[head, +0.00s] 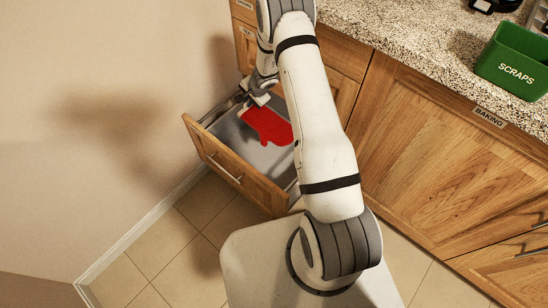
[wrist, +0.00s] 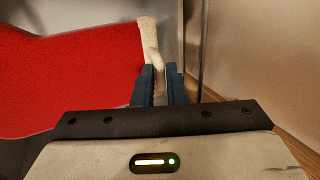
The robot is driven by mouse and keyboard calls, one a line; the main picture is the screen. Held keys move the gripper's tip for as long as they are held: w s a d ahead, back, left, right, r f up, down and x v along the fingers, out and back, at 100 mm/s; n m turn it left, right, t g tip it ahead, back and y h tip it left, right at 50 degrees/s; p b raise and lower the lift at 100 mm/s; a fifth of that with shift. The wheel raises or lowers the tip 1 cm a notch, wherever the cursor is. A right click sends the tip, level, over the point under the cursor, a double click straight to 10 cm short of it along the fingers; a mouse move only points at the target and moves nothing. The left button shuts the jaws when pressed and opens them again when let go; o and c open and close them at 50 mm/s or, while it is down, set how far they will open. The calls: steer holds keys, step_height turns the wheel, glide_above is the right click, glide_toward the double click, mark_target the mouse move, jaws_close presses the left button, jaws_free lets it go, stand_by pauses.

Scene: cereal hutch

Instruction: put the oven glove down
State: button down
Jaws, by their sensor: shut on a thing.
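The red oven glove (head: 267,126) shows inside the open drawer (head: 238,172) in the head view. Its cream cuff (wrist: 152,48) is between the fingers of my gripper (wrist: 162,82) in the wrist view, and the red body spreads to the left. My gripper is shut on the cuff. In the head view my gripper (head: 257,99) is at the drawer's back left. I cannot tell whether the glove touches the drawer floor. Part of the drawer's right side is hidden behind my arm.
A wall (head: 110,110) runs close along the left of the drawer. A speckled counter (head: 420,50) with a green SCRAPS bin (head: 515,62) is at the right, above a closed cupboard labelled BAKING (head: 450,150). The drawer's grey floor has bare room around the glove.

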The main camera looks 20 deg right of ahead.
step_height(320, 180, down, 24)
steer(key=b, duration=1.6)
steer(key=shift+b, duration=0.3)
steer(key=c, duration=1.9)
jaws_free()
steer(key=shift+c, duration=0.2)
steer(key=o, duration=0.5)
steer(key=shift+c, duration=0.2)
